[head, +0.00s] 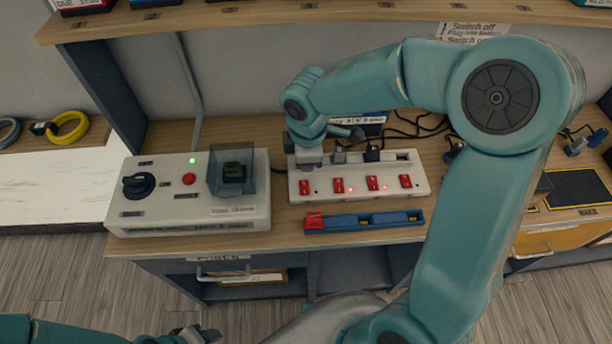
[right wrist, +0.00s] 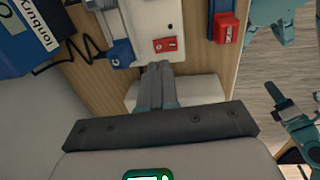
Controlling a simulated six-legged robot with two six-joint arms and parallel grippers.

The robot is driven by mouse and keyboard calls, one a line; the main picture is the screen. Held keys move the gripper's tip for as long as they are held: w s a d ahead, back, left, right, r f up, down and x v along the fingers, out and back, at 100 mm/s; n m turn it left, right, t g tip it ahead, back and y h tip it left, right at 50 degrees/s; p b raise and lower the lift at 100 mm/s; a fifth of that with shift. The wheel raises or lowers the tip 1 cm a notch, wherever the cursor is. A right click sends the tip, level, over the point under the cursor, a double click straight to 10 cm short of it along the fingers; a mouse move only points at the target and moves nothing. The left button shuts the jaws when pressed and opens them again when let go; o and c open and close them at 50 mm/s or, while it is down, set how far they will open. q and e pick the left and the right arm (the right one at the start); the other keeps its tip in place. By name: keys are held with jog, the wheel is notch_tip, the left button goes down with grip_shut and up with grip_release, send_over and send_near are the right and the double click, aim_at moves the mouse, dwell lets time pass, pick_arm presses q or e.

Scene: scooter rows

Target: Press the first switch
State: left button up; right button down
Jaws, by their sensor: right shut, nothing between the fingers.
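A white power strip (head: 360,169) lies on the wooden desk with a row of several red switches. The first switch (head: 305,187) is at its left end; it shows red in the right wrist view (right wrist: 165,44). My right gripper (head: 307,160) is shut and empty, pointing down over the strip's left end, just behind the first switch. In the right wrist view, the closed fingertips (right wrist: 158,68) are close to that switch; I cannot tell whether they touch the strip. My left gripper (head: 195,335) is low at the bottom left, away from the desk; its jaws are unclear.
A white control box (head: 190,213) with a black knob, red button and clear-covered switch stands left of the strip. A blue tray (head: 375,221) with a red block lies in front. Plugs and black cables (head: 425,127) are behind the strip. A shelf (head: 330,13) overhangs the desk.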

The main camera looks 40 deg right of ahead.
aim_at(306, 185)
jog(key=f, duration=0.4)
jog(key=w+f, duration=0.1)
jog(key=f, duration=0.2)
jog(key=shift+d+f, duration=0.1)
jog(key=shift+d, duration=0.15)
jog(key=shift+w+f, duration=0.1)
jog(key=shift+f, duration=0.25)
jog(key=shift+f+b, duration=0.3)
jog(key=shift+b, duration=0.2)
jog(key=shift+s+a, duration=0.1)
jog(key=shift+s, duration=0.1)
